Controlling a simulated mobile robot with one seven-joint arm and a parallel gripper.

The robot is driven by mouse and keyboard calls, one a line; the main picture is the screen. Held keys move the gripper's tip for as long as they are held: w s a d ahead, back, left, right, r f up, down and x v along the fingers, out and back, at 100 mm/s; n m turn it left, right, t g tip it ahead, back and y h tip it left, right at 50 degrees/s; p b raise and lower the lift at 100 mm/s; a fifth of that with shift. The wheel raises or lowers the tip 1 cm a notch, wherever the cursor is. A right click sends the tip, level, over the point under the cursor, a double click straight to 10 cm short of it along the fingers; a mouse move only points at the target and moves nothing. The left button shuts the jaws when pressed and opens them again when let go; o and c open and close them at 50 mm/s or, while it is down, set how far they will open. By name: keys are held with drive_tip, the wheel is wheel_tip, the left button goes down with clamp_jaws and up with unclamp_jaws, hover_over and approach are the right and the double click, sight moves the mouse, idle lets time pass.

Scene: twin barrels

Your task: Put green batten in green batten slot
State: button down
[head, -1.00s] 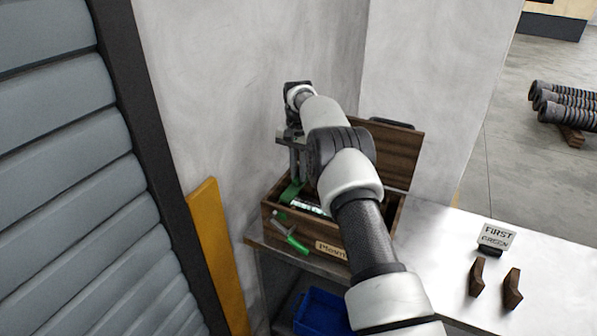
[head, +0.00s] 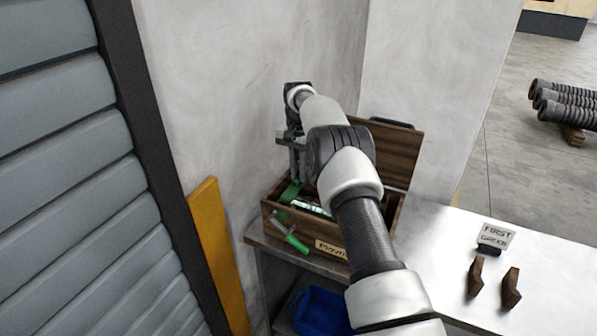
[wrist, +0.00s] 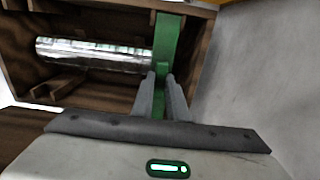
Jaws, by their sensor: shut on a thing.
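My gripper (wrist: 162,95) is shut on the green batten (wrist: 167,40), a flat green strip, in the wrist view. The batten reaches from the fingers to the wall of the open wooden box (wrist: 60,12). In the head view the batten (head: 291,192) shows at the box's left end, below my gripper (head: 294,165). A shiny metal cylinder (wrist: 95,55) lies in the box beside the batten. It is partly hidden by my arm in the head view. I cannot make out the batten's slot in either view.
The wooden box (head: 290,226) stands on a grey bench close to the wall, lid raised. A green-handled tool (head: 296,243) is at its front. A sign (head: 496,237) and two brown blocks (head: 476,277) are on the bench at right. A blue bin (head: 322,312) sits below.

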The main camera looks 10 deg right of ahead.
sight(298, 176)
drive_tip(key=shift+f+b, duration=1)
drive_tip(key=shift+f, duration=1.3)
drive_tip(key=c, duration=1.7)
unclamp_jaws()
drive_tip(key=shift+o, duration=0.2)
wheel_tip(298, 176, up, 12)
drive_tip(key=shift+p, duration=0.65)
